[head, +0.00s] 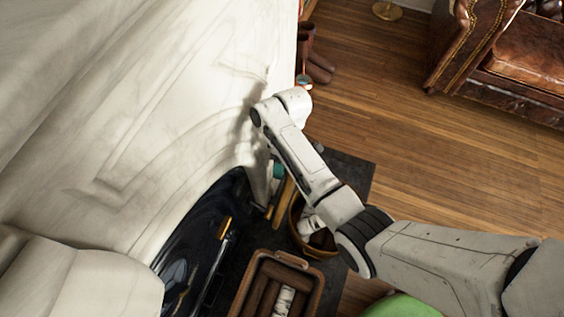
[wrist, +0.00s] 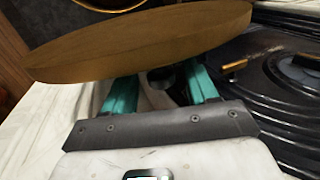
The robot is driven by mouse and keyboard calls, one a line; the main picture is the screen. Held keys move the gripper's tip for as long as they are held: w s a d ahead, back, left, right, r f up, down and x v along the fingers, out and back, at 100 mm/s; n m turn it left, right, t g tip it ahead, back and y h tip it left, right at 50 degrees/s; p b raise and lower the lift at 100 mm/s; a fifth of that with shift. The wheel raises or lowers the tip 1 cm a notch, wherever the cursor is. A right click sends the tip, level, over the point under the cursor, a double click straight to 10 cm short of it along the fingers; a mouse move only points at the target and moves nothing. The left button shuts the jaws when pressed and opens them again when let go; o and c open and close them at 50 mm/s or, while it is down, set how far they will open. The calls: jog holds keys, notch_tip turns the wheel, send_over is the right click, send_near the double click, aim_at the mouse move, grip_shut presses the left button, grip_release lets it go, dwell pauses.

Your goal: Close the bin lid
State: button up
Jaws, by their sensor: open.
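The bin (head: 326,252) is a round, brownish container near the middle of the head view, with light and dark pieces inside. My arm covers part of it. Its lid seems to be the wooden board (head: 283,203) standing raised at the bin's left, seen nearly edge-on. In the wrist view a broad wooden disc (wrist: 140,42), likely this lid, lies across the top, just beyond my fingers. My gripper (head: 277,170) shows as a bit of teal above the board, mostly hidden by my arm. Its two teal fingers (wrist: 162,88) are apart and nothing shows held; contact with the disc is unclear.
A glossy black fireplace insert (head: 195,240) stands close left of the bin, inside a pale marble surround (head: 130,130). A brown crate of logs (head: 314,287) sits in front. Brown boots (head: 315,62) stand beyond. Open wooden floor (head: 440,165) lies to the right, before a leather sofa (head: 510,65).

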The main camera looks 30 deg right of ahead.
jog(key=shift+c, duration=0.5)
grip_shut()
